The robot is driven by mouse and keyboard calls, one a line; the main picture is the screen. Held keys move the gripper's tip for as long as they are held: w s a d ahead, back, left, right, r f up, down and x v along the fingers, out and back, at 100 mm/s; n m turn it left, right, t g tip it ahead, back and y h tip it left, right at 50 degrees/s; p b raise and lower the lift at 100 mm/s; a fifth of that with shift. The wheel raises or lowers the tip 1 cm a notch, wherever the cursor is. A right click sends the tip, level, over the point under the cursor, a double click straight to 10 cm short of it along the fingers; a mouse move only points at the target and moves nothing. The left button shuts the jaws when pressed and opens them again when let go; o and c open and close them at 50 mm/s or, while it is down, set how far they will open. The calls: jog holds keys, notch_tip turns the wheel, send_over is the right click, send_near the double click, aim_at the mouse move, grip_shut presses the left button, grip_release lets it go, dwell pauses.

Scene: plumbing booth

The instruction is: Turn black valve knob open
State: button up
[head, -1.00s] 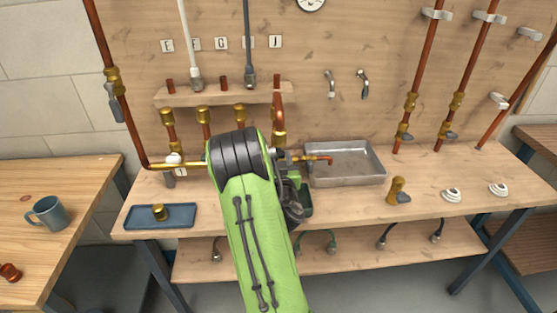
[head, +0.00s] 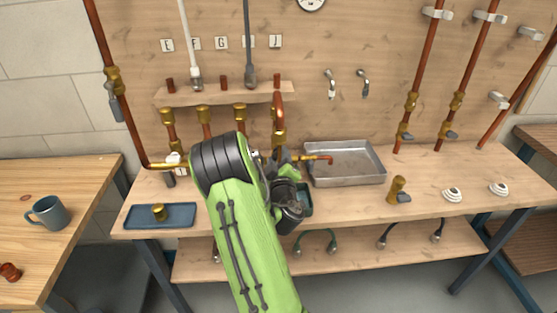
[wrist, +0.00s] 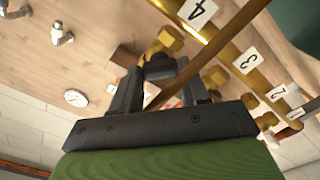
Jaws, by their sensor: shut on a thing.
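In the wrist view the black valve knob (wrist: 160,66) sits between the two dark fingers of my gripper (wrist: 161,74), which is shut on it. Brass fittings of the pipe manifold show right around it, with a number 4 tag (wrist: 198,12) above. In the head view my gripper (head: 279,160) reaches the right end of the brass manifold, left of the metal tray. My green arm covers much of the manifold there, and the knob cannot be made out in that view.
A blue tray (head: 180,216) with a brass fitting lies at the left. Vertical pipes (head: 283,105) rise behind the gripper.

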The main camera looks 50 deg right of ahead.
jog(key=n, duration=0.3)
jog(key=shift+n, duration=0.3)
jog(key=shift+f+n, duration=0.1)
jog(key=shift+n, duration=1.7)
jog(key=shift+a, duration=0.1)
jog(key=o, duration=1.1)
jog(key=shift+c, duration=0.2)
